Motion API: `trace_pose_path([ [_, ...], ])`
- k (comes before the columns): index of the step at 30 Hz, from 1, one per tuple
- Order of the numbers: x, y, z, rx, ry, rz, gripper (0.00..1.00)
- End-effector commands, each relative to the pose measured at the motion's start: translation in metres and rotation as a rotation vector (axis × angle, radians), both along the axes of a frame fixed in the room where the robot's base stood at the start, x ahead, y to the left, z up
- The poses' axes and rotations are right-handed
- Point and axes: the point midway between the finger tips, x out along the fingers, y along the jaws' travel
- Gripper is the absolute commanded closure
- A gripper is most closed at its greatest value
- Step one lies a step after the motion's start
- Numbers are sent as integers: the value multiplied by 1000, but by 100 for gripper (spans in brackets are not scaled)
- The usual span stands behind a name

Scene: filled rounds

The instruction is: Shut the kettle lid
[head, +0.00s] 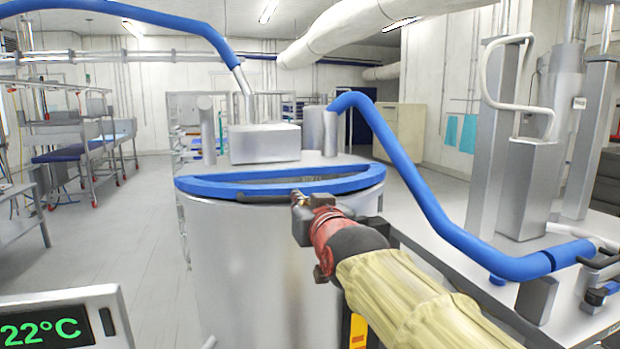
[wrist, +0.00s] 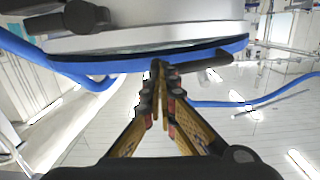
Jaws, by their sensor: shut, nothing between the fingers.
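The kettle (head: 245,265) is a large round steel vessel in the middle of the head view. A dark bar handle (head: 262,198) sits at the front of the band. I cannot tell the lid's exact angle. My gripper (head: 299,197) is at the front rim, by the handle's right end. In the wrist view, my gripper (wrist: 160,68) is shut and empty, its tips just under the blue band (wrist: 120,64). The handle (wrist: 208,73) shows to their right; contact is unclear.
A steel box (head: 264,143) and short pipes stand on the kettle's rear top. A blue hose (head: 425,205) runs from there to the steel bench (head: 450,245) at right. A temperature display (head: 60,325) stands at lower left.

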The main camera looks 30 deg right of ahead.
Motion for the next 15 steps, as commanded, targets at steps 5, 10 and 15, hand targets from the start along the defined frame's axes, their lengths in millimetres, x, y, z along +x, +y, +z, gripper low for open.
trace_pose_path([
  [5, -1, 1, -19, -1, -1, 2, 100],
  [10, -1, 1, -27, -1, -2, 1, 100],
  [15, -1, 1, -31, -1, -2, 1, 100],
])
